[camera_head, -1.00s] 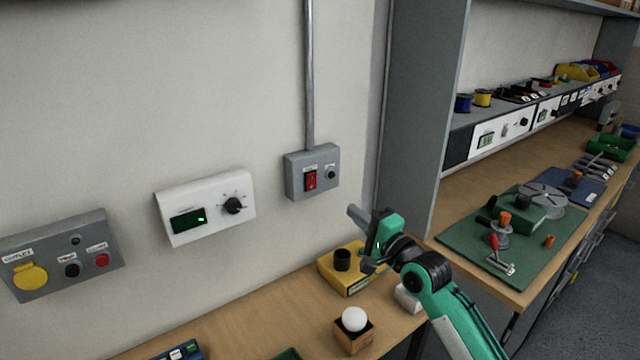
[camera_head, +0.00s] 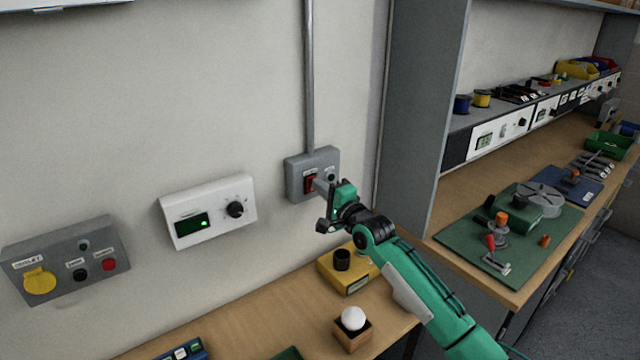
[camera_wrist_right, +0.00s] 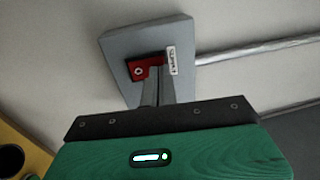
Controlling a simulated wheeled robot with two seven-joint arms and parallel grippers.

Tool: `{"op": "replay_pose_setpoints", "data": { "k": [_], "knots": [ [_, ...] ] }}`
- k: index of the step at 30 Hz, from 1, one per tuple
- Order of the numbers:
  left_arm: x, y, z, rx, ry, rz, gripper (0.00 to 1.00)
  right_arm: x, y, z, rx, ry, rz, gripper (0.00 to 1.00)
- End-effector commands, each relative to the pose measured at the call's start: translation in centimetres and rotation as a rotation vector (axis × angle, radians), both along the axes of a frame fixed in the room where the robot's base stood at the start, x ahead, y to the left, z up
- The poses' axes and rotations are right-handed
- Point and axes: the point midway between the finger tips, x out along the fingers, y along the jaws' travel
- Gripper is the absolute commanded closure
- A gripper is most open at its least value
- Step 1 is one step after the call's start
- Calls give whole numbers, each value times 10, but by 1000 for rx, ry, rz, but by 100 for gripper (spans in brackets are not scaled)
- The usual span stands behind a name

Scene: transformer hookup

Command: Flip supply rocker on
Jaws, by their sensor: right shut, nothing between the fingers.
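The supply rocker (camera_head: 309,184) is a red switch on a grey wall box (camera_head: 325,159) beneath a vertical conduit. My right gripper (camera_head: 318,186) is shut and empty, its fingertips right at the rocker in the head view. In the right wrist view the fingers (camera_wrist_right: 152,88) reach toward the red rocker (camera_wrist_right: 140,72) on the grey box (camera_wrist_right: 114,49) and hide part of it. I cannot tell whether the tips touch it. My left gripper is not in view.
A white panel with a display and knob (camera_head: 208,209) and a grey outlet box (camera_head: 64,262) are on the wall to the left. A yellow block (camera_head: 345,275) and a white ball on a wooden block (camera_head: 353,331) stand on the bench below. A grey cabinet side (camera_head: 415,110) rises at right.

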Motion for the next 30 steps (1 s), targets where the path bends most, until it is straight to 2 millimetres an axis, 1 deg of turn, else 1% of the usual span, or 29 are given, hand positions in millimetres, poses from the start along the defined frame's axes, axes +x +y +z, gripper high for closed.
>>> {"op": "replay_pose_setpoints", "data": {
  "k": [5,14,18,20,26,30],
  "knots": [
    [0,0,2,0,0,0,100,4,3,1,1,0,-1,100],
    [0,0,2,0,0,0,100,4,3,1,1,1,-1,100],
    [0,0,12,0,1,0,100,7,4,6,-16,23,-2,100],
    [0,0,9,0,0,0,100,7,4,1,-20,28,-2,100],
    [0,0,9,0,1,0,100,7,4,2,-19,26,-2,100],
    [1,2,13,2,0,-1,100,5,4,4,-18,27,-2,100]
  ]
}}
